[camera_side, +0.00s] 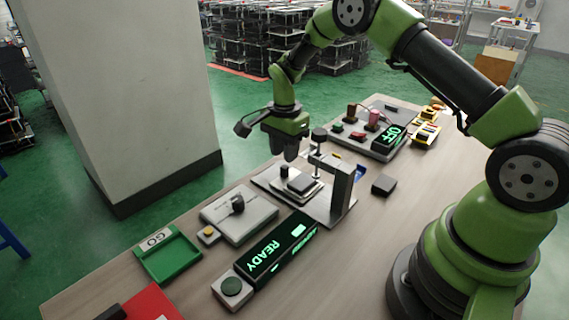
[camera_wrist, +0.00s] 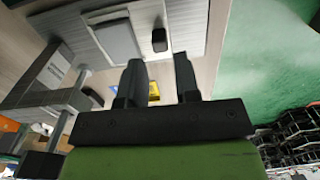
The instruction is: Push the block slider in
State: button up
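The block slider fixture (camera_side: 262,181) is a pale plate near the middle of the table, with a grey block (camera_side: 300,184) on it and a small dark knob (camera_side: 284,171) beside the block. In the wrist view the grey block (camera_wrist: 118,40) and the dark knob (camera_wrist: 159,40) show beyond my fingers. A metal bracket (camera_side: 342,189) stands at the plate's right side. My gripper (camera_side: 291,155) points down above the far side of the fixture, apart from the block. In the wrist view my gripper (camera_wrist: 159,64) has its two fingers apart with nothing between them.
A dark box reading READY (camera_side: 270,250) and a grey fixture with a dark knob (camera_side: 238,214) stand nearer. A green GO tray (camera_side: 170,256) is at the left. A dark block (camera_side: 384,184) lies right of the bracket. An OFF display (camera_side: 388,138) stands farther back.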

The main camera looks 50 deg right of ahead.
jog(key=shift+r, duration=2.35)
